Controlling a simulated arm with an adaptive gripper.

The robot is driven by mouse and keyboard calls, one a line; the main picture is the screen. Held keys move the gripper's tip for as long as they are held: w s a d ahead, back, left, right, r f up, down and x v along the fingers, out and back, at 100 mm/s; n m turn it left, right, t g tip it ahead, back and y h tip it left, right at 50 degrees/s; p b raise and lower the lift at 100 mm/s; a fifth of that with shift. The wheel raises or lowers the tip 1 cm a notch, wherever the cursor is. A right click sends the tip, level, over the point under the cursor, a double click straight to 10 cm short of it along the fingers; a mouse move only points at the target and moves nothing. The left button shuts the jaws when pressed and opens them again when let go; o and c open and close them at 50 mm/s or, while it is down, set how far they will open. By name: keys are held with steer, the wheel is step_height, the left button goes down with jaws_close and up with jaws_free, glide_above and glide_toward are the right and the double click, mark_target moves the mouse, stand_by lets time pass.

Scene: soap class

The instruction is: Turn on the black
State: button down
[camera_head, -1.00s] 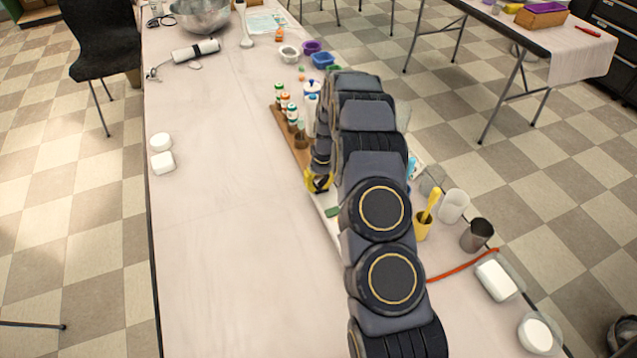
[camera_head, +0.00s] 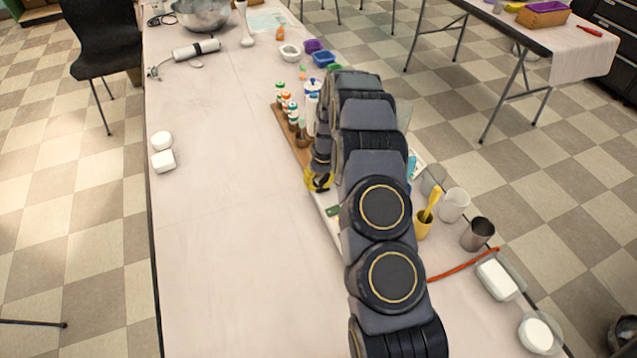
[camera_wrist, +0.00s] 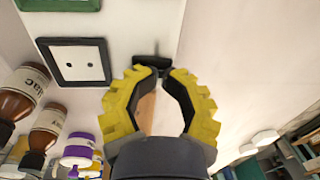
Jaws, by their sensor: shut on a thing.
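A small black piece (camera_wrist: 150,60) stands out from a pale panel in the wrist view, right at my fingertips; its lower part is hidden between them. My gripper (camera_wrist: 153,73) has yellow ribbed fingers with black pads. The fingers bow outward and their tips close in on the black piece. In the head view my gripper (camera_head: 318,181) is low beside the wooden rack, and my arm hides most of the space behind it. A white square plate with a black frame and two dark dots (camera_wrist: 75,61) is left of the black piece in the wrist view.
Several bottles (camera_head: 288,103) stand on a wooden rack (camera_head: 279,122) by my gripper. A yellow cup (camera_head: 423,224), a metal cup (camera_head: 477,235) and a red cord (camera_head: 462,266) are to the right. The table's left half (camera_head: 220,240) is mostly clear.

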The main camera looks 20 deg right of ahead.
steer(key=shift+s+a+f, duration=0.35)
steer(key=shift+a+f, duration=0.05)
steer(key=shift+f, duration=0.1)
steer(key=shift+s+d+r, duration=0.1)
steer(key=shift+d+r, duration=0.05)
steer(key=shift+d, duration=0.95)
step_height(320, 180, up, 15)
steer(key=d, duration=0.1)
steer(key=shift+w+f, duration=0.2)
steer(key=shift+w, duration=0.15)
